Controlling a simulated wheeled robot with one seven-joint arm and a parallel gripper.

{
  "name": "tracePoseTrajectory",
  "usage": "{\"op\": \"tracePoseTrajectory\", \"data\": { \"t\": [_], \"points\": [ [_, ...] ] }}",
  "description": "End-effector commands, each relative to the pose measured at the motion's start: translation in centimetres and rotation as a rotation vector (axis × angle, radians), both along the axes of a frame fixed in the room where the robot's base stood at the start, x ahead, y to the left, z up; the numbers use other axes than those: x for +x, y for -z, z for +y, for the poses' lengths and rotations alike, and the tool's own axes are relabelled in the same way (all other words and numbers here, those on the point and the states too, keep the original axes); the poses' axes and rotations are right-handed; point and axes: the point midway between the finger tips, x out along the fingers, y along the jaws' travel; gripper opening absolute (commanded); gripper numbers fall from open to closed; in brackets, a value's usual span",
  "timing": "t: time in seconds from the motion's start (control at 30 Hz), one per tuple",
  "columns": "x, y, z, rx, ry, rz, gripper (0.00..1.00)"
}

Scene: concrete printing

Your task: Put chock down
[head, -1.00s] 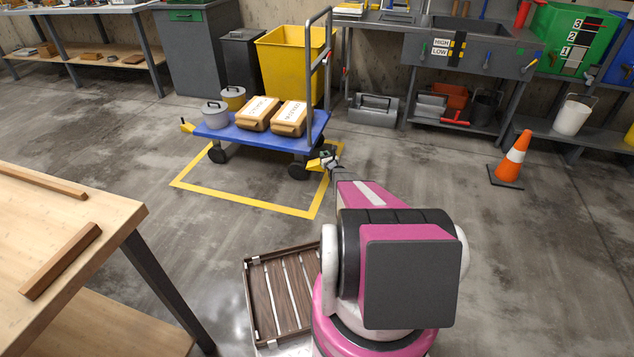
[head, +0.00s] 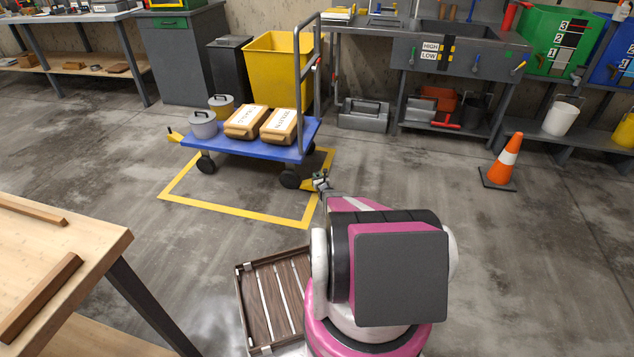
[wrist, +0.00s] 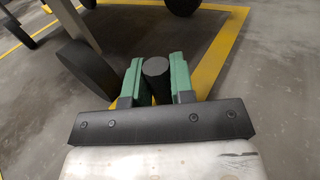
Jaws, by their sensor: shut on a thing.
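My gripper (head: 320,182) is shut on a yellow chock (head: 310,185), low by the floor on the right side of the blue trolley (head: 238,146). The chock is close to the trolley's front right wheel (head: 289,179); I cannot tell whether it touches wheel or floor. In the wrist view, the green fingers (wrist: 156,82) are on either side of a dark round grip (wrist: 156,68). Most of the chock is hidden there, and the dark wheel (wrist: 86,68) is just left of the fingers. Another yellow piece (head: 176,137) shows at the trolley's left end.
The trolley carries two labelled bags (head: 246,121) and two lidded pots (head: 203,125). A yellow floor outline (head: 232,213) surrounds it. A slatted wooden crate (head: 243,290) and a workbench (head: 100,245) are nearer. An orange cone (head: 502,165) stands right, with open floor between.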

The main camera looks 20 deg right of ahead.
Motion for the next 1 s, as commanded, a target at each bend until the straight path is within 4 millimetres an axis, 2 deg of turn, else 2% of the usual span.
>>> {"op": "tracePoseTrajectory", "data": {
  "t": [0.1, 0.2, 0.63, 0.67, 0.7, 0.73, 1.0],
  "points": [
    [0.1, 2.2, 0.0, 0.000, 0.000, 0.000, 0.00],
    [0.1, 3.1, 0.0, 0.000, 0.000, -0.001, 0.00],
    [0.0, 3.5, 0.0, 0.000, -0.001, -0.001, 0.00],
    [0.0, 3.5, 0.0, -0.001, 0.000, 0.001, 0.32],
    [0.0, 3.5, 0.0, 0.000, 0.000, 0.001, 0.45],
    [0.0, 3.5, 0.0, 0.000, 0.000, 0.001, 0.48],
    [0.0, 3.5, 0.0, 0.000, 0.000, 0.001, 0.48]
  ]
}}
